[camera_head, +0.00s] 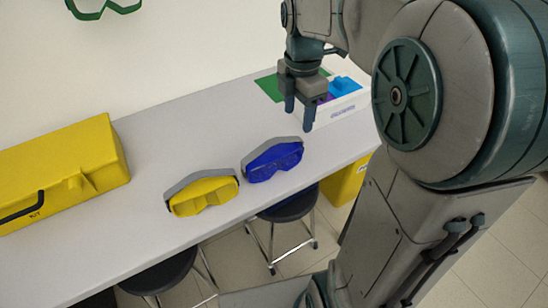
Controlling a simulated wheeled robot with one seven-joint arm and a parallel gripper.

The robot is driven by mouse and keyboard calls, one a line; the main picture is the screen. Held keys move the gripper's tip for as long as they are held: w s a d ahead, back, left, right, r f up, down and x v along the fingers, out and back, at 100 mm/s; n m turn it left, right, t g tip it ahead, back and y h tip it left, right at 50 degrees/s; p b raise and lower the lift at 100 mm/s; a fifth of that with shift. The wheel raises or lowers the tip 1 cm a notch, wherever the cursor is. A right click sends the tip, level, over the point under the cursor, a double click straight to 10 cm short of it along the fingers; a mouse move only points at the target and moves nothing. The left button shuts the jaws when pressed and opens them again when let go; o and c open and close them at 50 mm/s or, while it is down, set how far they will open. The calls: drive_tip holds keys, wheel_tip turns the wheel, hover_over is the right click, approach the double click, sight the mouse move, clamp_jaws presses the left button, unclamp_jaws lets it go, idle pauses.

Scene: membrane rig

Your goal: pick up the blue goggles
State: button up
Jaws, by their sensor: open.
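The blue goggles (273,161) lie on the grey bench (130,205), lenses toward the front edge and a grey strap behind. The yellow goggles (203,193) with a grey strap lie just to their left. My gripper (299,116) points down above the bench, up and to the right of the blue goggles. Its two fingers are apart, with nothing visible between them. My gripper overlaps part of the white bin behind it in the picture.
A white bin (345,108) with blue and purple items stands at the bench's right end, by a green mat (268,88). A yellow case (62,165) fills the left. Stools (288,207) stand below the front edge. Green goggles (103,8) show on the wall.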

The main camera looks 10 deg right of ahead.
sight(295, 140)
wheel_tip(295, 140, down, 6)
drive_tip(key=shift+r, duration=0.2)
drive_tip(key=f, duration=0.5)
drive_tip(key=shift+w, duration=0.35)
drive_tip(key=c, duration=0.9)
